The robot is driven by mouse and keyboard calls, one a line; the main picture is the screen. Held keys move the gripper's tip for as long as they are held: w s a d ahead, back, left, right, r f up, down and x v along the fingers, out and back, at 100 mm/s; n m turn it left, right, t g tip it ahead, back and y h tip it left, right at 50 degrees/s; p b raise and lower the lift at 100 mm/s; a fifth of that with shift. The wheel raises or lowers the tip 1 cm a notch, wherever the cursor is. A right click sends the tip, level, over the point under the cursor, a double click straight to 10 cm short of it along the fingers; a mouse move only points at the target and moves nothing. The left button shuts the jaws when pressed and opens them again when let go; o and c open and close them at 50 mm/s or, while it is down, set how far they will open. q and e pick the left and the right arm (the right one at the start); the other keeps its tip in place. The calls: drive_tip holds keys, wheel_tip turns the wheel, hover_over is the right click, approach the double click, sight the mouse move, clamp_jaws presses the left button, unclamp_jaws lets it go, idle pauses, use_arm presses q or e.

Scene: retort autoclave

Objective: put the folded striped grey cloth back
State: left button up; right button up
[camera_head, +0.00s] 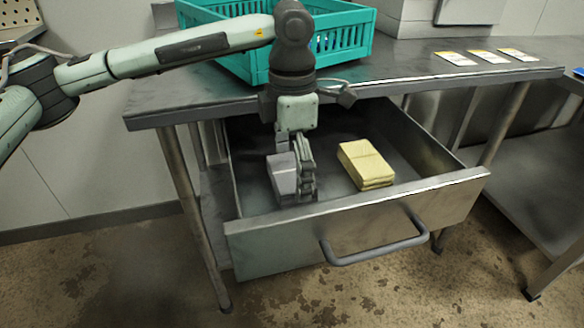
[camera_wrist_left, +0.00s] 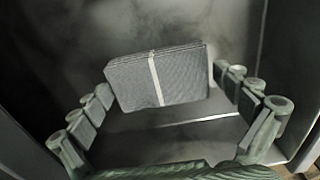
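The folded grey cloth (camera_head: 283,178) lies in the open drawer, left of a folded yellow cloth. In the left wrist view the grey cloth (camera_wrist_left: 180,80) shows fine stripes and a pale band across it. My left gripper (camera_head: 300,172) reaches down into the drawer at the grey cloth and hides part of it. In the wrist view my left gripper (camera_wrist_left: 162,84) has its fingers spread wide, one at each side of the cloth, with a narrow gap at the right. It looks open. My right gripper is not in view.
The drawer (camera_head: 360,222) is pulled out under a steel table (camera_head: 420,68), its grey handle in front. The yellow cloth (camera_head: 366,164) lies in the drawer's middle. A teal crate (camera_head: 258,68) and several labelled cards (camera_head: 489,57) are on the tabletop. The drawer's right side is bare.

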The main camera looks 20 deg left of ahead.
sight(292, 171)
use_arm(q)
wheel_tip(292, 171, up, 12)
drive_tip(key=shift+r+p, duration=0.15)
drive_tip(key=shift+p, duration=0.2)
idle(1.5)
